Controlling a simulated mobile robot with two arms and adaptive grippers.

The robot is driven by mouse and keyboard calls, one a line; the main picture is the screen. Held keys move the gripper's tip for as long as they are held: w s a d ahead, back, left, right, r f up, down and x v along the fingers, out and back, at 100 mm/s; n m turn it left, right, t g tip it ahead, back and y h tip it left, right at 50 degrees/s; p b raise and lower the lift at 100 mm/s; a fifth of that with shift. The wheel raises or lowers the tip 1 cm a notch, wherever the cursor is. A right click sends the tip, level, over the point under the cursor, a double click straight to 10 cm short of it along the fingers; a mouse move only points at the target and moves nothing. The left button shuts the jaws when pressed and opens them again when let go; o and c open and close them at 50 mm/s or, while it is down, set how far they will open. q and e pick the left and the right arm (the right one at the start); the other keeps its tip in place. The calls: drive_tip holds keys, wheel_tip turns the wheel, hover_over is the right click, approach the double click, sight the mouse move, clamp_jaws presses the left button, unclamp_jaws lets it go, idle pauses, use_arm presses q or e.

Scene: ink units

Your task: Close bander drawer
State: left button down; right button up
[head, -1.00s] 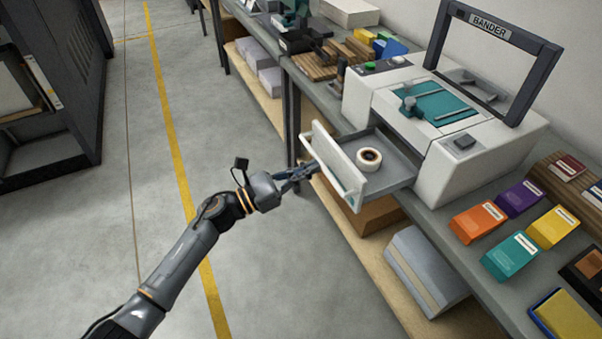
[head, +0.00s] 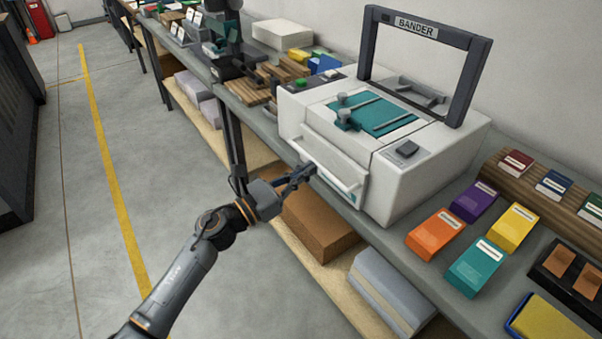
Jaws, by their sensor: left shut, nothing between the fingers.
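The white bander (head: 400,150) stands on the grey workbench, with a dark arch labelled BANDER above its teal top. The drawer's inside and the tape roll are hidden. My right gripper is not in view.
Orange (head: 436,233), purple, yellow and teal packs lie on the bench (head: 400,255) right of the bander. Wood strips (head: 250,90) and a dark device are to its left. Boxes (head: 318,222) sit on the shelf below. The floor aisle (head: 120,200) at left is clear.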

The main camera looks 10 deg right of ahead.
use_arm(q)
drive_tip(key=shift+d+r, duration=0.1)
drive_tip(key=shift+r, duration=0.2)
